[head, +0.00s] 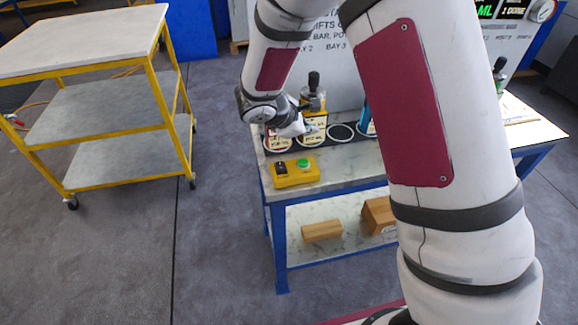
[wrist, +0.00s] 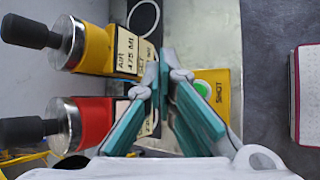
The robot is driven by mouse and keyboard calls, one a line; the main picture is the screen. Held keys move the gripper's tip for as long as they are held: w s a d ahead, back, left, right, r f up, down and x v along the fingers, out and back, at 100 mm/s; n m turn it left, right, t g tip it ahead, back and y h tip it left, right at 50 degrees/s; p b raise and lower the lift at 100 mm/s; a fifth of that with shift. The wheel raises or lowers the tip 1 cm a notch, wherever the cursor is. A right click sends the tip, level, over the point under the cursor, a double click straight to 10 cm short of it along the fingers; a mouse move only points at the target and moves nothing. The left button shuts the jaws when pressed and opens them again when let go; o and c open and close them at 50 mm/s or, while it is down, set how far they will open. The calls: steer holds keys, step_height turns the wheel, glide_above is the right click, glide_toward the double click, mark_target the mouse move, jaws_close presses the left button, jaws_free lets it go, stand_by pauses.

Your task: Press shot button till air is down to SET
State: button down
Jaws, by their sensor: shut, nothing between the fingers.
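The yellow shot box (head: 295,173) sits at the table's front left corner, with a green button (head: 303,163) and a black part on top. In the wrist view the box's SHOT label (wrist: 217,92) shows and its green button (wrist: 203,86) is partly covered by a finger. My gripper (head: 302,128) is shut and empty, behind and above the box in the head view; its teal-padded fingers (wrist: 168,60) meet at the tips. The yellow air vessel (wrist: 98,48) has a label reading AIR 475 ML and SET, its lower line hidden by a finger.
A red vessel (wrist: 92,122) stands beside the yellow one. Ringed places (head: 341,132) line the table behind the box. Wooden blocks (head: 322,231) lie on the lower shelf. A yellow cart (head: 90,110) stands left. The readout (head: 490,10) is cut off, showing ML and 1 DONE.

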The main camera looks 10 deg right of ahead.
steer(key=shift+a, duration=0.15)
steer(key=shift+f, duration=0.15)
steer(key=b, duration=0.3)
glide_above(305, 163)
step_height(305, 163, down, 7)
steer(key=shift+r, duration=0.15)
steer(key=shift+s+f+b, duration=0.1)
steer(key=shift+f+b, duration=0.2)
steer(key=shift+f, duration=0.65)
steer(key=shift+f, duration=0.1)
stand_by(0.6)
steer(key=shift+f+b, duration=0.3)
